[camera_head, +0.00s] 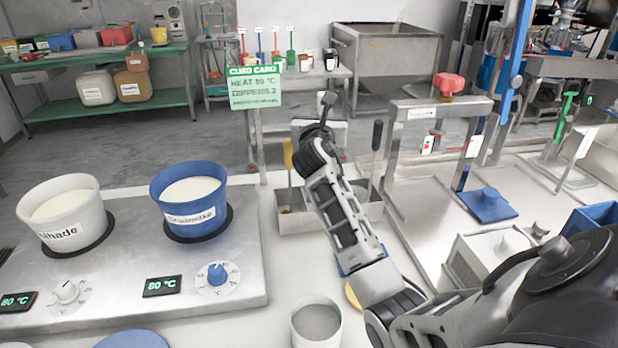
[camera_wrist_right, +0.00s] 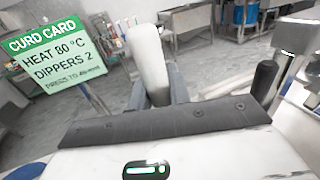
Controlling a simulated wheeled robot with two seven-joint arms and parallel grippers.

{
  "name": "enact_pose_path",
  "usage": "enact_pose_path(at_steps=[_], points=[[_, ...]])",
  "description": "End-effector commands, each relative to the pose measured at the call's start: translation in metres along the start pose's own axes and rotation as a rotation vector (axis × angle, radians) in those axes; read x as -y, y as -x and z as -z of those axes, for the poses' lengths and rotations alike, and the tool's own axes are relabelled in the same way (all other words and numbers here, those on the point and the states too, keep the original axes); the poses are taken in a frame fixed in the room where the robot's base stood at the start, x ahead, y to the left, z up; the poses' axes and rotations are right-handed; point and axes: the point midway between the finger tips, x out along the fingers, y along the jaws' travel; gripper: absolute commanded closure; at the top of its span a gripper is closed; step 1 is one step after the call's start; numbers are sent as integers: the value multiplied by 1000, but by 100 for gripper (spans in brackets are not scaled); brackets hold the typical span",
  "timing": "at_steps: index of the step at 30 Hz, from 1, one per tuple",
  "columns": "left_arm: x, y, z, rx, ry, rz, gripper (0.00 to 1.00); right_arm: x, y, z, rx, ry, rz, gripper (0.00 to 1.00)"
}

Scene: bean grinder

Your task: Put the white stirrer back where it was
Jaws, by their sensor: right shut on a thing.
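The white stirrer (camera_wrist_right: 148,60) shows in the right wrist view as a thick, pale, rounded handle, tilted slightly. My right gripper (camera_wrist_right: 157,92) is shut on it, with a grey finger on each side. In the head view my right gripper (camera_head: 327,104) is above and behind the metal holder (camera_head: 300,222); I cannot make out the stirrer's lower part there. A yellow-handled stirrer (camera_head: 288,155) stands at the holder's left and a black-handled one (camera_head: 376,137) at its right. My arm hides the holder's middle. My left gripper is not in view.
A white pot (camera_head: 88,212) and a blue pot (camera_head: 203,215) with pale liquid stand on the hotplate unit (camera_head: 120,285) at left. The green curd card (camera_head: 254,88) stands just left of my right gripper. A grey cup (camera_head: 316,325) is at the front, and a metal press frame (camera_head: 440,108) at right.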

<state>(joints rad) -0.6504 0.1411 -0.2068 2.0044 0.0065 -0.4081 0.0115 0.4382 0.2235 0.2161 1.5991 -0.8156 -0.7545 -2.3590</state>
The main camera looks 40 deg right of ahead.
Motion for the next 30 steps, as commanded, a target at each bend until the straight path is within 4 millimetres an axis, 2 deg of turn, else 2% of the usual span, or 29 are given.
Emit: enact_pose_path(at_steps=[1, 3, 8, 15, 29, 30], points=[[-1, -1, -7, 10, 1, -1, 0, 0, 1, 13, -4, 0, -1, 100], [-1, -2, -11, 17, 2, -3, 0, 0, 0, 24, -2, 0, -1, 100], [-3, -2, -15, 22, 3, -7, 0, 0, 0, 37, 0, -1, -1, 100], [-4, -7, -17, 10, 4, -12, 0, 0, 0, 76, -1, 0, -1, 100], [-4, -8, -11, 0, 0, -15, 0, 0, 0, 84, 2, 1, -1, 100], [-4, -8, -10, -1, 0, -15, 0, 0, 0, 84, 0, 0, -1, 76]])
